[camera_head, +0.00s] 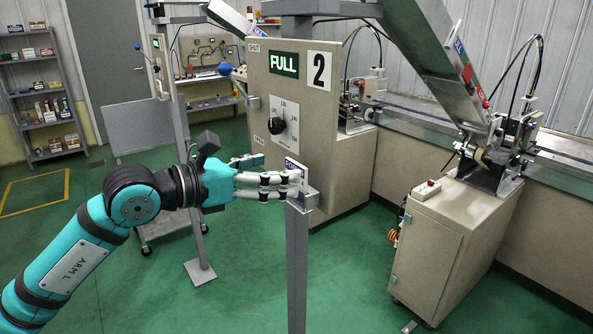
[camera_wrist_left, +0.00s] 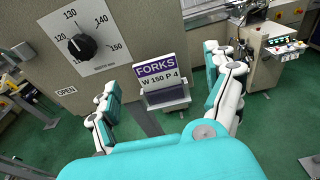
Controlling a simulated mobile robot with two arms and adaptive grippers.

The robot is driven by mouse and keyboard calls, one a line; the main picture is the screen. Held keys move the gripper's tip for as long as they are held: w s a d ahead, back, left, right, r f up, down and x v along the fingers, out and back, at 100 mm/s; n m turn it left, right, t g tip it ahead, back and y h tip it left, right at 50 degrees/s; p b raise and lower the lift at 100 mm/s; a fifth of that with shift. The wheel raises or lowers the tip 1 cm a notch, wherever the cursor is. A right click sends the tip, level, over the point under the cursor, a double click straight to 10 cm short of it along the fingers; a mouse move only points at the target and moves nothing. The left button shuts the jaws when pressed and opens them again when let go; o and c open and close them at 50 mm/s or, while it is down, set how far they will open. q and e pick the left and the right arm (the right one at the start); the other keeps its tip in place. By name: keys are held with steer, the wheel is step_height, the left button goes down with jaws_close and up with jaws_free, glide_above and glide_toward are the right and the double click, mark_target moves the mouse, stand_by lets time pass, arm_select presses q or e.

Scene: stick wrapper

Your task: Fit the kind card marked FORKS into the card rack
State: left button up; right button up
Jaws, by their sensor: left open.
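The kind card (camera_wrist_left: 157,72) reads FORKS on a purple band with "W 150 P 4" below. It stands upright in the card rack (camera_wrist_left: 168,98), its lower edge behind the rack's front lip; how deep it sits I cannot tell. In the head view the card (camera_head: 294,170) shows edge-on behind my fingers, at the rack (camera_head: 306,195) on top of a grey post. My left gripper (camera_head: 290,184) is open, with its fingers spread on either side of the card in the wrist view and apart from it. My right gripper is not in view.
A beige machine panel (camera_head: 290,130) with a dial, a FULL sign and a "2" plate stands close behind the rack. A beige cabinet (camera_head: 450,240) is at the right. Another post (camera_head: 200,272) stands left. Green floor is free around the rack post.

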mark_target(294, 163)
arm_select(q)
steer(key=shift+w+d, duration=0.35)
steer(key=shift+d, duration=0.1)
steer(key=p+x, duration=0.3)
steer(key=x, duration=0.1)
steer(key=shift+w+r+p, duration=0.2)
steer(key=shift+w+p, duration=0.2)
steer(key=shift+w, duration=0.05)
steer(key=shift+w+d+f, duration=0.25)
steer(key=shift+d, duration=0.05)
steer(key=shift+s+a, duration=0.1)
steer(key=shift+a, duration=0.05)
steer(key=shift+c, duration=1.2)
steer(key=c, duration=0.9)
steer(key=shift+c, duration=0.4)
steer(key=shift+r, duration=0.15)
